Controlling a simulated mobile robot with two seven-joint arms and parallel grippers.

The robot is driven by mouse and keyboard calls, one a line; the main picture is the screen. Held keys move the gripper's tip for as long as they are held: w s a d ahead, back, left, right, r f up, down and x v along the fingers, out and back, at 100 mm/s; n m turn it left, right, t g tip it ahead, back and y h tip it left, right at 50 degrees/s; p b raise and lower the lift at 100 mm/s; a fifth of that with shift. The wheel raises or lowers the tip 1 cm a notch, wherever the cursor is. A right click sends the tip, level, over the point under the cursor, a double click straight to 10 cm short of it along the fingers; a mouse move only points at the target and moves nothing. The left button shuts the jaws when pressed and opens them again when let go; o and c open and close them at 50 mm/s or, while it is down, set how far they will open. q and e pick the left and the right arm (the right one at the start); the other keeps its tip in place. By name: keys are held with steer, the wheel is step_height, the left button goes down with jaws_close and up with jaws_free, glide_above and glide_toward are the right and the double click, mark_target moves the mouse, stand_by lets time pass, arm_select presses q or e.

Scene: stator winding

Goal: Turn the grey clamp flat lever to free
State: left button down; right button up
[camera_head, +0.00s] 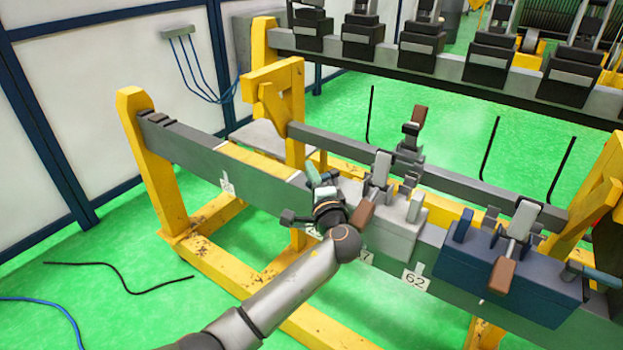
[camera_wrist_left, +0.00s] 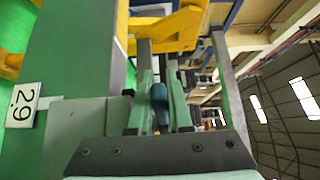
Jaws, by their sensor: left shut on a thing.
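My left gripper (camera_head: 318,178) is at the clamp's left end, above the rail. In the left wrist view, its green inner fingers are closed around a teal-blue lever (camera_wrist_left: 160,100), which I take to be the flat lever. My gripper and wrist hide most of that lever, and where it joins the clamp, in the head view. My right gripper is not in view.
A dark blue clamp (camera_head: 545,268) with a brown-tipped lever sits right of the grey one. The rail (camera_head: 245,185) rests on a yellow frame (camera_head: 160,180). A back rail with several dark clamps runs behind. The rail left of the gripper is clear.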

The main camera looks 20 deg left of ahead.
arm_select(q)
steer(key=shift+s+d+n+g+y, duration=0.1)
steer(key=shift+s+n+g+y, duration=0.05)
steer(key=shift+n+g+y, duration=0.3)
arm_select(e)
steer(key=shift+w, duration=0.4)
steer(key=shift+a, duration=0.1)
arm_select(q)
steer(key=c, duration=1.1)
jaws_free()
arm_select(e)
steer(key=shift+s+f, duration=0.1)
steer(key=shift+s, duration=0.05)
